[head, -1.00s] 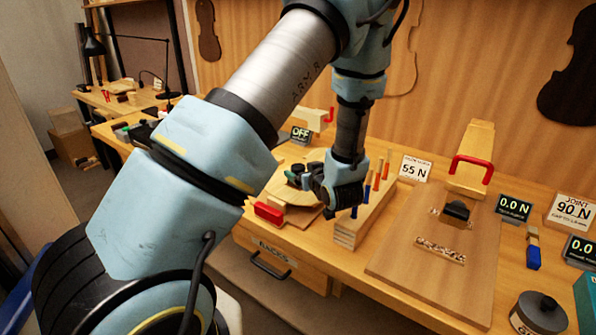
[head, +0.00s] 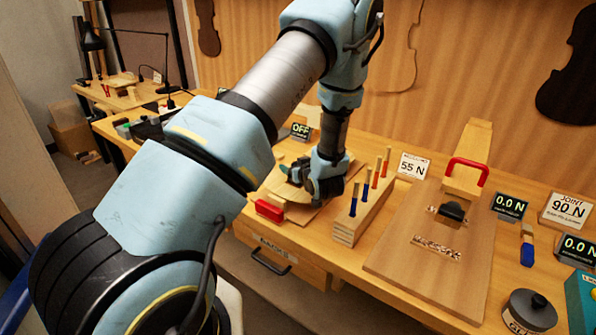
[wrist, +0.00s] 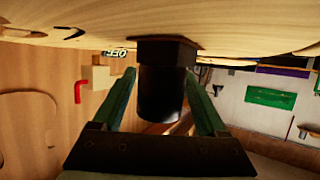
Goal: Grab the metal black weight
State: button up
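A dark black metal piece (wrist: 160,92), with a wide block-like base and a cylindrical body, stands on a pale wooden surface that shows at the top of the upside-down wrist view. My gripper (wrist: 161,75) has its two green fingers on either side of this piece, with gaps visible beside the cylinder. Whether the fingertips touch it is unclear. In the head view my gripper (head: 297,172) is low over the wooden plate left of the peg block, and its own body hides the black piece.
The peg block (head: 358,215) with blue and orange pegs stands close right of my gripper. A red-handled clamp (head: 269,210) is at the front left. A wooden board (head: 410,275) lies further right. Small displays line the back.

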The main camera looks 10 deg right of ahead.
grip_shut()
dwell(0.4)
